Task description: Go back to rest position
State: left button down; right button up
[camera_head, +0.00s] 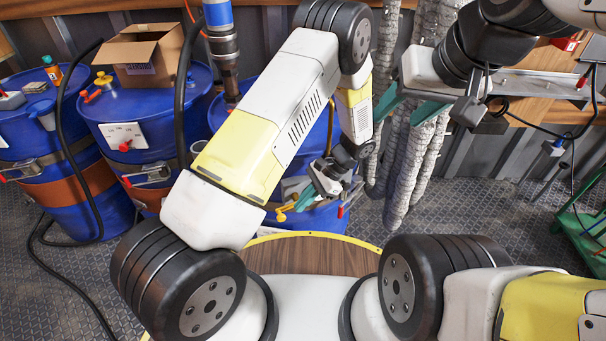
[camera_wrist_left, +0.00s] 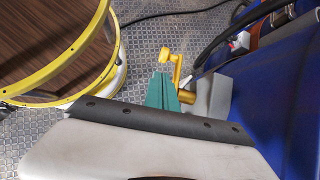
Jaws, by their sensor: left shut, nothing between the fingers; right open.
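My left gripper (camera_head: 312,193) is low in the middle of the head view, close to a yellow tap handle (camera_head: 285,212) by a blue barrel (camera_head: 318,221). Its teal fingers are shut with nothing between them; they also show in the left wrist view (camera_wrist_left: 163,92). There the yellow handle (camera_wrist_left: 177,70) appears just beyond the fingertips, and I cannot tell whether they touch. My right gripper (camera_head: 400,112) is at the upper right, its two teal fingers spread apart and empty, in front of grey wrapped pipes.
Blue barrels (camera_head: 150,110) stand at the left with an open cardboard box (camera_head: 142,55) on top. Black hoses hang and trail there. The grey pipes (camera_head: 402,185) rise at centre right. A green stand (camera_head: 580,228) is at the right edge. Patterned floor (camera_head: 480,205) lies open between.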

pick_arm(q)
jog(key=a+r+n+t+h, duration=0.1)
jog(key=a+r+n+h, duration=0.2)
jog(key=r, duration=0.9)
jog(key=a+r+n+t+h, duration=0.1)
jog(key=a+r+n+h, duration=0.15)
jog(key=r, duration=1.05)
jog(key=s+a+r+n+t+h, duration=0.2)
jog(key=s+a+r+n+t, duration=0.1)
jog(key=s+r, duration=0.4)
jog(key=s+a+r+n+t+h, duration=0.2)
jog(key=s+a+r+n+t, duration=0.1)
jog(key=s+r, duration=0.4)
jog(key=shift+a+r+t, duration=0.15)
jog(key=shift+r+t, duration=0.35)
jog(key=shift+r, duration=0.05)
